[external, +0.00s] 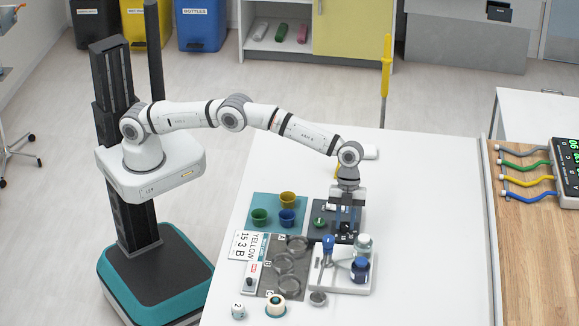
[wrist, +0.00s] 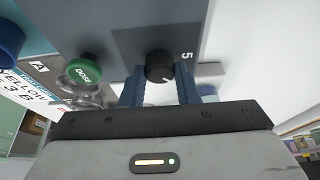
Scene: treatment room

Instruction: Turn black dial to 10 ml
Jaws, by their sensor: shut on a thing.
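The black dial (wrist: 159,65) sits on the dark grey panel (wrist: 115,30) of a dispenser in the wrist view. A white mark shows on its lower edge, and a white "5" is printed to its right. Other scale numbers cannot be seen. My gripper (wrist: 160,75) has one blue finger on each side of the dial and is shut on it. In the external view my gripper (external: 346,218) points down over the dark dispenser (external: 318,237), and its fingers hide the dial. A green DOSE button (wrist: 84,71) is left of the dial; it also shows in the external view (external: 319,222).
A white rack with a blue bottle (external: 360,269) and a clear bottle stands just in front. Coloured cups (external: 287,199) on a teal mat, glass dishes (external: 281,264) and a YELLOW label card lie to the left. The white table's right part (external: 440,220) is clear.

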